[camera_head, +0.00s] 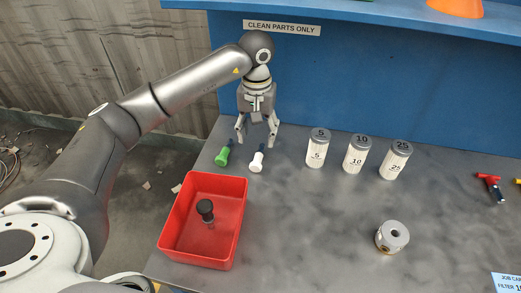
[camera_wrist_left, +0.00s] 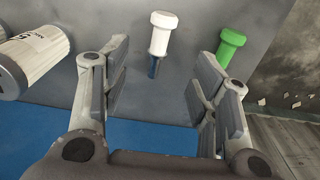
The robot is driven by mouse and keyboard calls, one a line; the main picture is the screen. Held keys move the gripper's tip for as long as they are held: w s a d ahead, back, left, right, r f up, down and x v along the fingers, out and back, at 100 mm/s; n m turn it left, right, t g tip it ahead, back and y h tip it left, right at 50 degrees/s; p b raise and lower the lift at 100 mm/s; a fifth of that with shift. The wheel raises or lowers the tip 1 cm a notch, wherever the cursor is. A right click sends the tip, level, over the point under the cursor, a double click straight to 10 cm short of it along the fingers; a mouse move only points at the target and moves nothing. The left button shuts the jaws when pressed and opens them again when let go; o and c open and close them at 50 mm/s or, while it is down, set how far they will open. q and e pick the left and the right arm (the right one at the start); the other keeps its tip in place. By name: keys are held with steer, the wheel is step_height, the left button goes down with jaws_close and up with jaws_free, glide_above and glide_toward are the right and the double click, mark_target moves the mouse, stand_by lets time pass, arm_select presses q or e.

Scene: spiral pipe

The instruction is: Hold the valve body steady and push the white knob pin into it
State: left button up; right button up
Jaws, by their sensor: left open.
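The valve body (camera_head: 392,237) is a short silver cylinder with a hole in its top, standing at the right middle of the bench. The white knob pin (camera_head: 256,162) lies on the bench near the back left. In the left wrist view the white knob pin (camera_wrist_left: 162,32) shows its white head and dark shank beyond the fingers, between them in the picture. My left gripper (camera_head: 257,142) is open and empty, pointing down just behind the white pin. In the left wrist view its fingers (camera_wrist_left: 155,95) are wide apart. My right gripper is not seen.
A green knob pin (camera_head: 223,156) lies left of the white one. A red bin (camera_head: 240,215) holds a black knob pin (camera_head: 205,210). Three labelled canisters (camera_head: 356,153) stand right of the gripper. A red-handled part (camera_head: 491,187) lies far right. The bench middle is clear.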

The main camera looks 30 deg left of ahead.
mark_target(258, 157)
arm_select(q)
steer(key=f, duration=0.3)
steer(key=shift+s+f+p, duration=0.25)
steer(key=shift+s+p, duration=0.05)
steer(key=shift+p, duration=0.05)
steer(key=f, duration=0.1)
steer(key=f+p, duration=0.1)
steer(key=f, duration=0.1)
steer(key=f+p, duration=0.1)
steer(key=shift+w+f, duration=0.3)
steer(key=shift+f, duration=0.65)
steer(key=c, duration=1.1)
